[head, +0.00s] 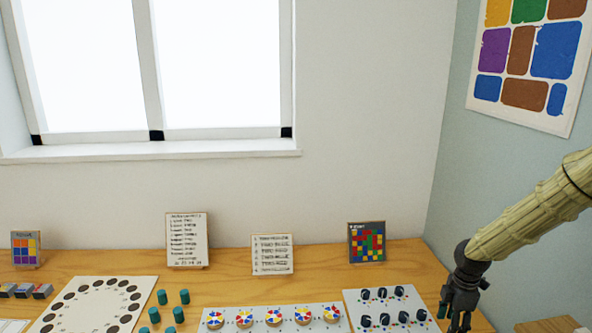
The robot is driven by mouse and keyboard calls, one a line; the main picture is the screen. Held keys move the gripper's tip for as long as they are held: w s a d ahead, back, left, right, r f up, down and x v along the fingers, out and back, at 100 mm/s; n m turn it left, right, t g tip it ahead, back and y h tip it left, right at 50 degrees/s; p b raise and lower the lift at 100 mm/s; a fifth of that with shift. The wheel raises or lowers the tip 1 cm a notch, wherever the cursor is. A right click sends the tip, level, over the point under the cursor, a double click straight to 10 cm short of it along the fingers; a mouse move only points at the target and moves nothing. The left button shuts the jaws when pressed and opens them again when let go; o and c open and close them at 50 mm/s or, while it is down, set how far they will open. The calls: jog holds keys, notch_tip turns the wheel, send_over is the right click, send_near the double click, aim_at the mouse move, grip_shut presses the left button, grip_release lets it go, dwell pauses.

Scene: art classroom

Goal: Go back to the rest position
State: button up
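My gripper (459,314) hangs at the lower right of the head view, over the right end of the wooden table. It is dark and points downward, at the end of my pale, ribbed arm. Its fingers are small and dark, and I cannot tell whether they are open or shut. A small green patch shows at its left side; I cannot tell whether it is held or lies behind.
The wooden table (330,278) runs along the wall under a window. It bears a white board with dark knobs (386,310), a strip of coloured discs (274,318), several teal cylinders (178,315), a board with dark dots (100,305) and standing cards (187,240).

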jog(key=s+a+f+m+y, duration=0.2)
jog(key=s+a+f+m, duration=0.6)
jog(key=s+a+f, duration=0.85)
jog(key=s+a+f+m+h, duration=0.1)
jog(key=s+f+m, duration=0.3)
jog(key=s, duration=0.7)
jog(key=s+a+f+m+h+b, duration=0.1)
jog(key=s+f+m, duration=0.4)
jog(key=s, duration=0.6)
jog(key=shift+s+a+f+m, duration=0.2)
jog(key=shift+a+m, duration=0.1)
jog(key=shift+a, duration=0.55)
jog(key=shift+w, duration=0.1)
